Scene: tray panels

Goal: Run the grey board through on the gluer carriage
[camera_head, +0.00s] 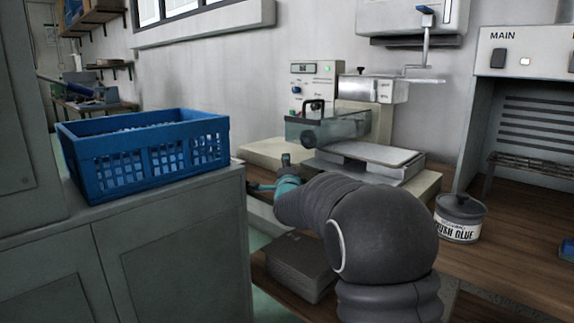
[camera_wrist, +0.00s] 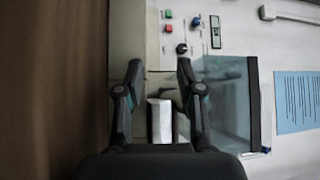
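The gluer (camera_head: 318,82) stands against the wall on a beige base, with a control panel of coloured buttons. Its carriage (camera_head: 395,176) is at the front right of the machine. A flat light grey board or plate (camera_head: 370,152) lies level on it; I cannot tell whether it is a separate board. My gripper (camera_head: 262,187) is left of the carriage, near the machine's left front, partly hidden by my arm. In the wrist view my gripper (camera_wrist: 157,66) is open, its fingers wide apart. A pale block (camera_wrist: 160,120) shows between them; I cannot tell if it is touched.
A clear guard (camera_head: 325,132) with a black handle covers the machine's middle. A blue crate (camera_head: 150,185) stands on the grey cabinet at left. A labelled grey tin (camera_head: 458,222) stands on the wooden bench at right. A dark grey box (camera_head: 297,268) sits below my arm.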

